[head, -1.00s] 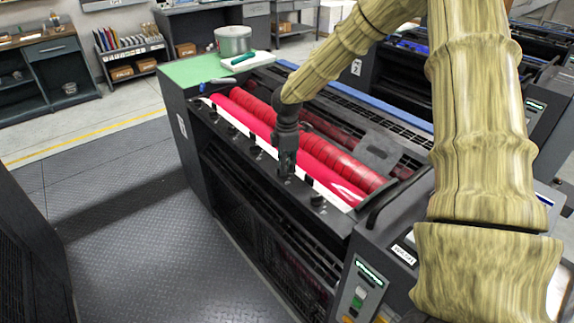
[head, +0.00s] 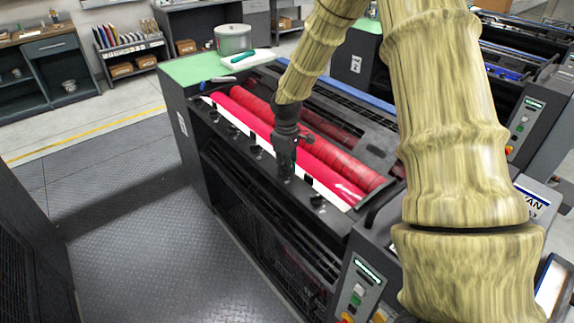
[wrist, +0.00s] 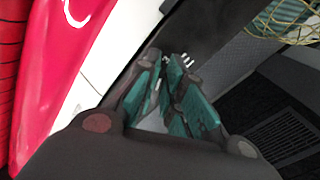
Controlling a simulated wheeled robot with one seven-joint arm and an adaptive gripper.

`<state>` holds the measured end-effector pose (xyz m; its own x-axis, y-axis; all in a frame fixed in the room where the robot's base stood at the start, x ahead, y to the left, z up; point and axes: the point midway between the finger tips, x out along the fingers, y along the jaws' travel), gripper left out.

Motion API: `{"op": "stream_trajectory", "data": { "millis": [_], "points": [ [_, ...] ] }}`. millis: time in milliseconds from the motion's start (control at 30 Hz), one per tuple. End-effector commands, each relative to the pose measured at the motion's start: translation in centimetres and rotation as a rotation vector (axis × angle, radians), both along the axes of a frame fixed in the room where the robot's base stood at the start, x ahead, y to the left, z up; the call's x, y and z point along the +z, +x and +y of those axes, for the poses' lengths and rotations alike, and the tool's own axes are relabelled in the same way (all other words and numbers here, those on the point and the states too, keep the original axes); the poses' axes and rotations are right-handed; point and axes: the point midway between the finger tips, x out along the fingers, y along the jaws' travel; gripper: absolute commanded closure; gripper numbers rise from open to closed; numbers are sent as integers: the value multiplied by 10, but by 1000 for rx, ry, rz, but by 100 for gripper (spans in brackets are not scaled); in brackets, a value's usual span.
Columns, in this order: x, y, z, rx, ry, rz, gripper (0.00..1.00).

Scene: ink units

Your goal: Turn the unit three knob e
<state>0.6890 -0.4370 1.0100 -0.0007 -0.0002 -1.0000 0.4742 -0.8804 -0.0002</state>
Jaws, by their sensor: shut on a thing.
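A row of small dark knobs runs along the front ledge of the near press unit (head: 205,185). Knobs show clear at the far part of the row (head: 255,150), and one stands at the near end (head: 317,200). My gripper (head: 285,174) points down at the ledge, between these, shut on a knob that its fingers mostly hide. In the wrist view the teal finger pads of my gripper (wrist: 165,70) are close together over the dark ledge, with small white marks beside the tips. I cannot read a letter on the knob or the unit's number.
Red rollers (head: 310,150) and a white strip lie just behind the knobs. A metal can (head: 233,40) stands on the green-topped end. A button panel (head: 358,290) is at the near end. The grey floor (head: 140,230) in front is clear.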

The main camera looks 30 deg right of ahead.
Motion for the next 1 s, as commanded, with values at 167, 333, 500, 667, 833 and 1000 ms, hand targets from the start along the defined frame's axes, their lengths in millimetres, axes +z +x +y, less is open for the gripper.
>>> {"op": "stream_trajectory", "data": {
  "millis": [167, 333, 500, 667, 833, 1000],
  "points": [
    [2, 1, 1, -90, -1, -3, 100],
    [2, 1, 2, -143, -1, -5, 100],
    [2, 1, 2, -166, -1, -5, 100],
    [2, 1, 2, -171, 0, -6, 100],
    [2, 1, 2, -170, 0, -6, 100],
    [2, 1, 2, -170, 0, -5, 70]
  ]
}}
